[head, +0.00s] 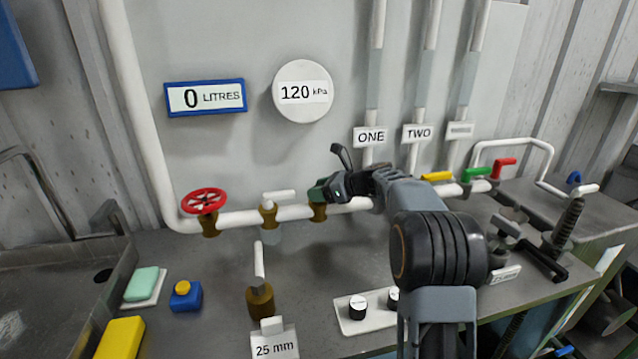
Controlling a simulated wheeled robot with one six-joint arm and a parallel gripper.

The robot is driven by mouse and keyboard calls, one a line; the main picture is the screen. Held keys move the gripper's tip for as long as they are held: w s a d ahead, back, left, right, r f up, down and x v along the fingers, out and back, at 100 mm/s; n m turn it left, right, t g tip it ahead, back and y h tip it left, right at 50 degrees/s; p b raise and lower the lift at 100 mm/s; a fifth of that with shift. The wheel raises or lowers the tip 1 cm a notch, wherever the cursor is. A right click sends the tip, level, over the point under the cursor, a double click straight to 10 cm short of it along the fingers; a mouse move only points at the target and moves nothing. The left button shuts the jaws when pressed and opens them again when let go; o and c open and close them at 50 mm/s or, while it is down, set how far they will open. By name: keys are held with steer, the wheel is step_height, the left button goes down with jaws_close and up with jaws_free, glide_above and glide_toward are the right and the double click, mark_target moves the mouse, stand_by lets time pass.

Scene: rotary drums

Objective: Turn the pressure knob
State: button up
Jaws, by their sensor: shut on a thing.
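The pressure knob appears to be the dark green knob (316,192) on a brass fitting (319,212) on the white horizontal pipe. My gripper (325,189) reaches it from the right and is shut on it. The gripper hides most of the knob, so its turned position cannot be told. The round white gauge (303,92) on the wall above reads 120 kPa.
A red handwheel (204,201) and a white-handled valve (270,198) stand left on the same pipe. Yellow (436,176), green (477,174) and red (504,168) levers are to the right. Two black-and-white knobs (358,307) sit on a panel in front. A blue-framed display (206,98) reads 0 LITRES.

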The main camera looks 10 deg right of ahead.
steer(key=n+g+p, duration=0.1)
steer(key=p, duration=0.1)
steer(key=n+g+y+p, duration=0.1)
steer(key=n+g+p, duration=0.1)
steer(key=p, duration=0.1)
steer(key=n+g+y+p, duration=0.1)
steer(key=p, duration=0.2)
steer(key=shift+r+g, duration=0.4)
steer(key=n+g+p, duration=0.1)
steer(key=p, duration=0.1)
steer(key=n+g+p, duration=0.3)
steer(key=p, duration=0.1)
steer(key=shift+f+g+y+p, duration=0.3)
steer(key=shift+f, duration=0.05)
steer(key=shift+f+n, duration=0.1)
steer(key=shift+n, duration=0.3)
steer(key=o, duration=0.9)
